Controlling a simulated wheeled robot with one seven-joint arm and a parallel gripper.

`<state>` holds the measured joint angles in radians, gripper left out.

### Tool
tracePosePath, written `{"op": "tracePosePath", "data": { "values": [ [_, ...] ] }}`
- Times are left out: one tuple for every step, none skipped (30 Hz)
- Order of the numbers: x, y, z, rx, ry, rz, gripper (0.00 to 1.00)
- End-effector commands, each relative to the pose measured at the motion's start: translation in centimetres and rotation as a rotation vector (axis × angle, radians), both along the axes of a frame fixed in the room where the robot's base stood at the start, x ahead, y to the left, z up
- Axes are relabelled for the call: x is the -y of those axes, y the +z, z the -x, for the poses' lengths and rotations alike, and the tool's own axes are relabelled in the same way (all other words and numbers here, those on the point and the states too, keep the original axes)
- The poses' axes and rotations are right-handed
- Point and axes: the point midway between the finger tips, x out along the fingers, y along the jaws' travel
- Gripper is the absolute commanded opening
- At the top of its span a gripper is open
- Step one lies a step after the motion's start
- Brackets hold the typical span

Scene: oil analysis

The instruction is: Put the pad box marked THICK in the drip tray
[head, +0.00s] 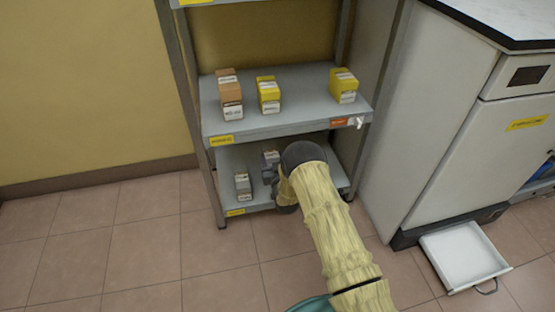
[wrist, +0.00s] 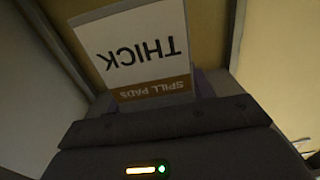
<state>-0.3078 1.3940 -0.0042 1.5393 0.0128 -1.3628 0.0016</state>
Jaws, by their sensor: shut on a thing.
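The pad box marked THICK (wrist: 138,50) fills the upper middle of the wrist view, its white label upside down above a brown band reading SPILL PADS. My gripper (wrist: 160,105) is shut on it; the fingertips are mostly hidden. In the head view my gripper (head: 276,175) is at the lower shelf, and a grey box (head: 270,158) shows just beside it, partly hidden by my arm. The drip tray (head: 463,255) is a white, shallow, empty tray with a handle, on the floor at the lower right.
Another grey box (head: 243,186) stands on the lower shelf (head: 228,160), left of my gripper. Brown boxes (head: 230,95) and yellow boxes (head: 268,95) stand on the shelf above. Shelf posts and a white cabinet (head: 445,110) flank my arm.

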Motion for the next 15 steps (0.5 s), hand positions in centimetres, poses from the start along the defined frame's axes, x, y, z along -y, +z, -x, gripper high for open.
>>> {"op": "tracePosePath", "data": {
  "values": [
    [0.6, 0.5, 0.2, -0.001, -0.007, 0.000, 0.26],
    [1.0, 0.8, 0.3, -0.001, -0.012, 0.000, 0.26],
    [1.7, 1.2, 0.6, -0.001, -0.020, 0.000, 0.26],
    [2.3, 1.6, 0.9, -0.002, -0.028, 0.001, 0.26],
    [3.1, 2.0, 1.2, -0.003, -0.037, 0.001, 0.26],
    [4.1, 2.6, 1.7, -0.004, -0.050, 0.001, 0.26],
    [5.0, 3.1, 2.2, -0.004, -0.061, 0.001, 0.26],
    [5.9, 3.6, 2.7, -0.004, -0.074, 0.001, 0.26],
    [7.2, 4.4, 3.4, -0.005, -0.089, 0.001, 0.26],
    [8.2, 5.0, 3.9, -0.005, -0.102, 0.001, 0.26],
    [9.1, 5.5, 4.5, -0.005, -0.114, 0.001, 0.26],
    [10.3, 6.3, 5.3, -0.005, -0.131, 0.001, 0.26],
    [11.2, 6.9, 6.0, -0.005, -0.143, 0.001, 0.26],
    [12.0, 7.5, 6.6, -0.005, -0.156, 0.001, 0.26],
    [13.2, 8.3, 7.5, -0.005, -0.172, 0.001, 0.26]
  ]
}}
